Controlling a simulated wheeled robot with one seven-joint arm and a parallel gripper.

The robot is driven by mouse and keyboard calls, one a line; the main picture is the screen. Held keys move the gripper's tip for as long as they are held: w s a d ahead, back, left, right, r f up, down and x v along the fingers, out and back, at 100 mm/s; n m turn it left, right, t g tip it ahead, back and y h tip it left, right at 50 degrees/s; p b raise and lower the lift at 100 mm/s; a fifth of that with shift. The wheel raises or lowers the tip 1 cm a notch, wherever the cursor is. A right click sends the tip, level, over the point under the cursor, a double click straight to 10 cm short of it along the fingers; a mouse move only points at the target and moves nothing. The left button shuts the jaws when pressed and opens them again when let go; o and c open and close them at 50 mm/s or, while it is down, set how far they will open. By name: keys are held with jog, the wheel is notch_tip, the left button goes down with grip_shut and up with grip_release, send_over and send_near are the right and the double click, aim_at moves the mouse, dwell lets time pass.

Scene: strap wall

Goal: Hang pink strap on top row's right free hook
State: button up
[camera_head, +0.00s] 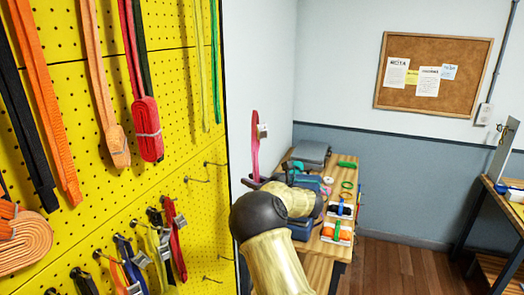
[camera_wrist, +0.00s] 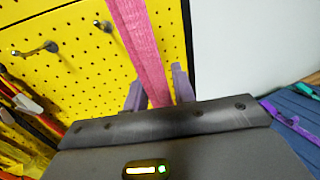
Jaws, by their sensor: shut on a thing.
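The pink strap (camera_head: 255,150) stands upright above my gripper (camera_head: 254,182) in the head view, just right of the yellow pegboard's edge, with a pale metal piece near its top. In the wrist view the pink strap (camera_wrist: 142,45) runs up between the two purple fingers of my gripper (camera_wrist: 160,88), which is shut on it. Two bare hooks (camera_head: 196,180) (camera_head: 214,164) stick out of the pegboard (camera_head: 180,110) at mid height. Bare hooks (camera_wrist: 40,48) (camera_wrist: 103,26) also show in the wrist view. The upper ends of the high-hanging straps are out of view.
Orange, black, red, yellow and green straps hang on the upper board. Several buckled straps (camera_head: 160,245) hang on lower hooks, with more bare hooks (camera_head: 218,258) at lower right. A wooden table (camera_head: 322,247) behind my arm carries folded straps and small items. A corkboard (camera_head: 432,75) is on the wall.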

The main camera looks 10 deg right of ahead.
jog(key=s+a+f+m+t+h+b, duration=0.1)
jog(key=s+f+m+t+h, duration=0.15)
jog(key=f, duration=0.95)
jog(key=s+a+f+m+t+h, duration=0.1)
jog(key=s+f+m+h, duration=0.2)
jog(key=f, duration=0.9)
jog(key=s+d+f+m+h, duration=0.1)
jog(key=s+d+f+h, duration=0.2)
jog(key=s+f, duration=0.2)
jog(key=s+d+f+m+t+h+b, duration=0.1)
jog(key=s+d+f+m+h, duration=0.1)
jog(key=s+f, duration=0.4)
jog(key=s+d+h, duration=0.1)
jog(key=s+d, duration=0.1)
jog(key=s, duration=0.1)
jog(key=shift+s+h, duration=0.3)
jog(key=shift+h, duration=0.05)
jog(key=shift+f, duration=0.1)
